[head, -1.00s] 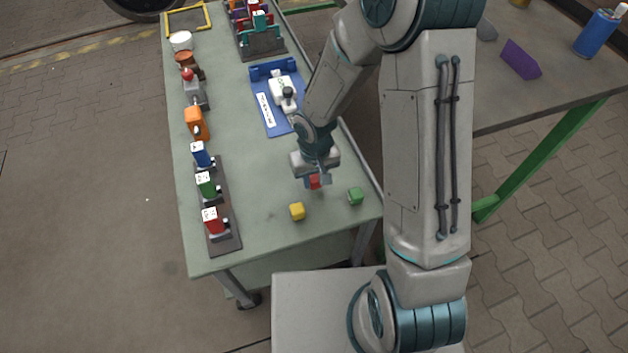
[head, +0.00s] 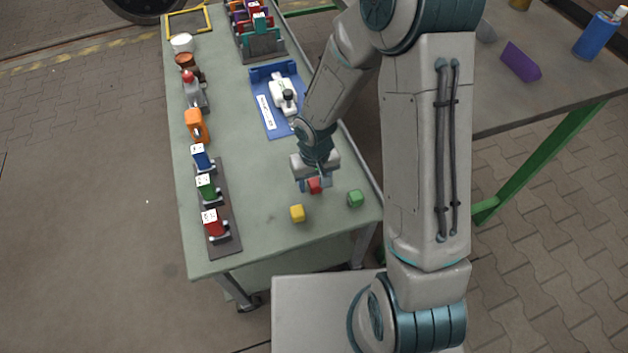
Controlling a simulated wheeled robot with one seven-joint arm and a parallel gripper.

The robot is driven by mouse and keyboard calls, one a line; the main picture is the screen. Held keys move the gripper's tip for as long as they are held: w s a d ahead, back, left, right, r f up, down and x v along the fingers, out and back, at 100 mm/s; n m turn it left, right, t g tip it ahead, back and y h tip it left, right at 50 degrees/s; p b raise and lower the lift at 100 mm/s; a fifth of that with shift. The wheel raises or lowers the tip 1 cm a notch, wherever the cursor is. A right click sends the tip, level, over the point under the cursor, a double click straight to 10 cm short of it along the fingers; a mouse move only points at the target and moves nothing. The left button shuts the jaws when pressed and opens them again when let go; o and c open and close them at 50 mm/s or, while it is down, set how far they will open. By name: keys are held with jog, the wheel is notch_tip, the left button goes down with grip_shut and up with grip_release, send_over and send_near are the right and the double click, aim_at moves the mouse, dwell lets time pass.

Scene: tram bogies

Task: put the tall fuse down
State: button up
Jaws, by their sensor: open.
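My gripper (head: 314,184) is open above the near right part of the green bench (head: 265,235). From this height I cannot tell which block is the tallest.
A dark rack with red, green and blue breaker-like units (head: 206,188) runs along the bench's left edge. A blue tray (head: 258,98) with a white part lies behind my gripper. A grey table (head: 500,95) stands at right. Bench space left of the gripper is clear.

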aim_at(316, 183)
notch_tip(316, 183, up, 11)
jog(key=p, duration=0.3)
jog(key=s+d+r+m+t, duration=0.1)
jog(key=s+d+r, duration=0.5)
jog(key=r, duration=0.2)
jog(key=s+d+r+m, duration=0.2)
jog(key=s+d+r, duration=0.4)
jog(key=r, duration=0.1)
jog(key=shift+r+t, duration=0.35)
jog(key=shift+t, duration=0.05)
jog(key=shift+s, duration=0.1)
notch_tip(316, 183, up, 15)
jog(key=t+p, duration=0.1)
jog(key=p, duration=1.2)
